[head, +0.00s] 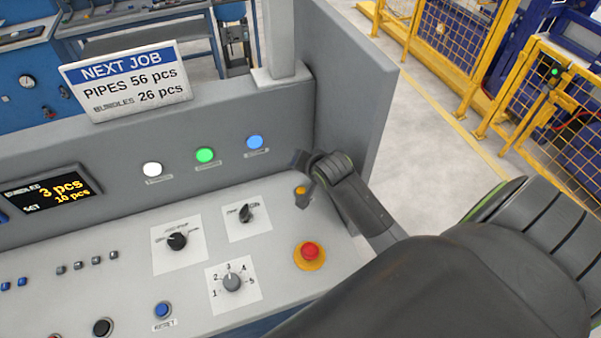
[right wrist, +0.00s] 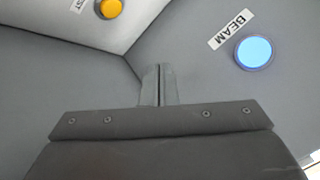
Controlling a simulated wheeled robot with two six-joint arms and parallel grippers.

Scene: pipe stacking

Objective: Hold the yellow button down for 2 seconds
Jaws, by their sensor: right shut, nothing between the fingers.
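The yellow button (head: 300,189) sits on the sloped grey console, near the upright side panel. In the right wrist view the yellow button (right wrist: 109,8) shows at the top edge, left of the fingers, partly cut off. My right gripper (head: 306,203) hangs close by it in the head view and partly covers it. In the right wrist view my right gripper (right wrist: 158,68) is shut and empty, its fingertips apart from the button in the picture. The exact height above the console is hard to judge. My left gripper is out of view.
A red emergency button (head: 310,252) on a yellow base lies nearer me. A lit blue button (head: 255,142), marked BEAM in the wrist view, is on the back wall, beside green (head: 205,155) and white (head: 153,169) ones. A grey side panel (head: 345,100) stands on the right.

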